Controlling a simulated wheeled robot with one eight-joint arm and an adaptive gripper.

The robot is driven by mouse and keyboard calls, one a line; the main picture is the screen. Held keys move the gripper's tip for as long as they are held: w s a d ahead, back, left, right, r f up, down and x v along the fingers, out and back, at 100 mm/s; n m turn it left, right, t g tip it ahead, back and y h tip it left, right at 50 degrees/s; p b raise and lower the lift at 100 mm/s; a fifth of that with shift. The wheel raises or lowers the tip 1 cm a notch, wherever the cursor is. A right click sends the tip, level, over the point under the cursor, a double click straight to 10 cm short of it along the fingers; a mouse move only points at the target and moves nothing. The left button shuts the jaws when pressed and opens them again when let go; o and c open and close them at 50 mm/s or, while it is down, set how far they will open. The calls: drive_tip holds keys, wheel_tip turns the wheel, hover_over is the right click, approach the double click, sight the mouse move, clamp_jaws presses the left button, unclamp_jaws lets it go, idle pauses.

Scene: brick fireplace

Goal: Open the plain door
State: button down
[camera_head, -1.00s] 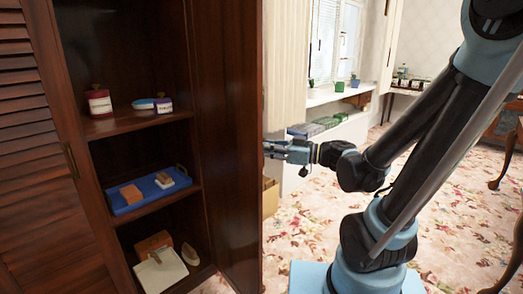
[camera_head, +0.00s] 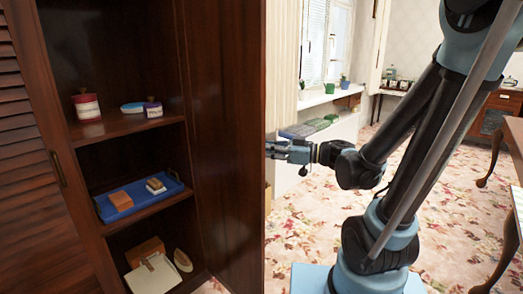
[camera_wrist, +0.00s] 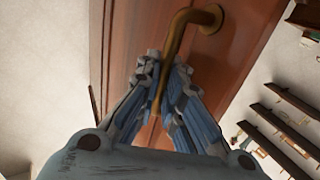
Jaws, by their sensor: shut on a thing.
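The plain door (camera_head: 226,130) is a smooth dark-wood panel on the right of the cupboard, in the head view. It stands open, with the shelves showing to its left. My gripper (camera_head: 272,150) is at the door's free edge, on its far side, and its fingertips are partly hidden there. In the wrist view, the door's reddish-brown face (camera_wrist: 120,70) carries a bent brass handle (camera_wrist: 178,32). My gripper (camera_wrist: 160,82) is shut on the lower part of this handle, with a finger on each side.
A louvred door (camera_head: 28,170) stands at the left of the cupboard. The shelves hold jars, a blue tray (camera_head: 168,196) and a brown box (camera_head: 145,250). A wooden table (camera_head: 500,140) stands at the right. Flowered carpet (camera_head: 440,220) lies open between it and my arm.

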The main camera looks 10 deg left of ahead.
drive_tip(key=c, duration=2)
unclamp_jaws()
drive_tip(key=shift+s+d, duration=0.1)
drive_tip(key=shift+s, duration=0.1)
drive_tip(key=shift+w, duration=0.1)
drive_tip(key=shift+d, duration=0.1)
drive_tip(key=d, duration=1.1)
drive_tip(key=shift+s+d, duration=0.3)
drive_tip(key=shift+s, duration=0.15)
drive_tip(key=shift+f, duration=0.1)
